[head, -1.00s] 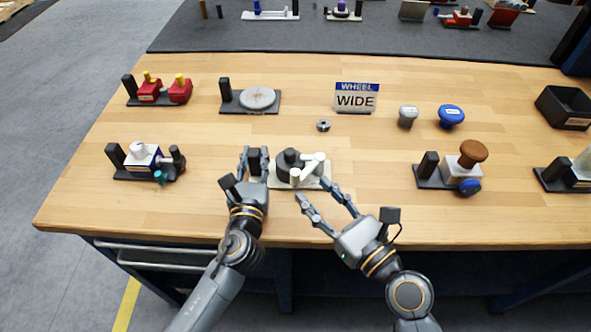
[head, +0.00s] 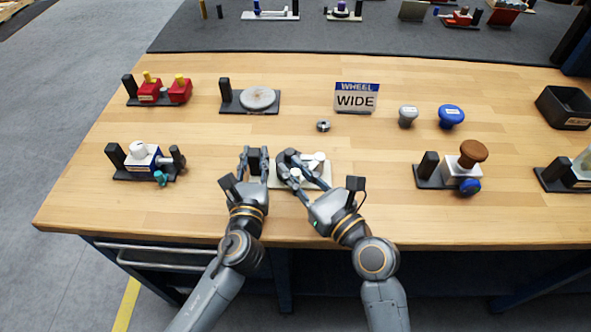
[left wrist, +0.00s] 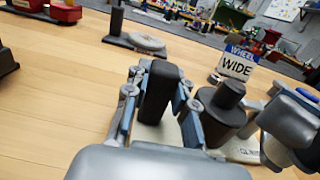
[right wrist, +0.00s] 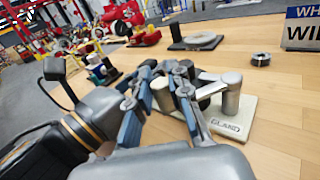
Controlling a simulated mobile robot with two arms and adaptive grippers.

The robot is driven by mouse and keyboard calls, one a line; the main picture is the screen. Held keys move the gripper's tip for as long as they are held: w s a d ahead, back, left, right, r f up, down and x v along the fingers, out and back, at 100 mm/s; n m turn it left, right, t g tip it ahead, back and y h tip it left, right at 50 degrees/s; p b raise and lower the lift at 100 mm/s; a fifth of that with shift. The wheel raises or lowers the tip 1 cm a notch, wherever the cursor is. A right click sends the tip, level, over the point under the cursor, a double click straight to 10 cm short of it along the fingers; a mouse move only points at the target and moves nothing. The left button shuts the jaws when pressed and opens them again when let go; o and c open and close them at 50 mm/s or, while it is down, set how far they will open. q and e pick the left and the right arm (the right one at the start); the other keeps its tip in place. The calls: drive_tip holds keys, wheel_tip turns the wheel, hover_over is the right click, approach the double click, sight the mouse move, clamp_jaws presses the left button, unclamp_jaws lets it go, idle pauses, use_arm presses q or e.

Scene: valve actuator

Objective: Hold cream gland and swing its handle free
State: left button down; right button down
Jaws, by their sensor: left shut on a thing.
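The cream gland fixture has a cream base plate (head: 318,181) marked GLAND, which also shows in the right wrist view (right wrist: 243,112). A dark grey round body (left wrist: 224,112) stands on it, with a cream handle (right wrist: 231,91) beside a short cream peg (right wrist: 160,93). A black upright post (left wrist: 160,88) is at the plate's left end. My left gripper (head: 254,155) is shut on this post. My right gripper (head: 285,162) is over the round body, its fingers apart on either side of the cream peg. Its hand partly hides the body and handle in the head view; contact is unclear.
A small metal ring (head: 323,126) and a WHEEL WIDE sign (head: 356,98) stand behind the gland. A blue-and-white fixture (head: 146,158) is to the left and a brown-knobbed fixture (head: 466,168) to the right. The wood between is clear.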

use_arm(q)
drive_tip(key=shift+s+f, duration=0.1)
drive_tip(key=shift+f, duration=0.2)
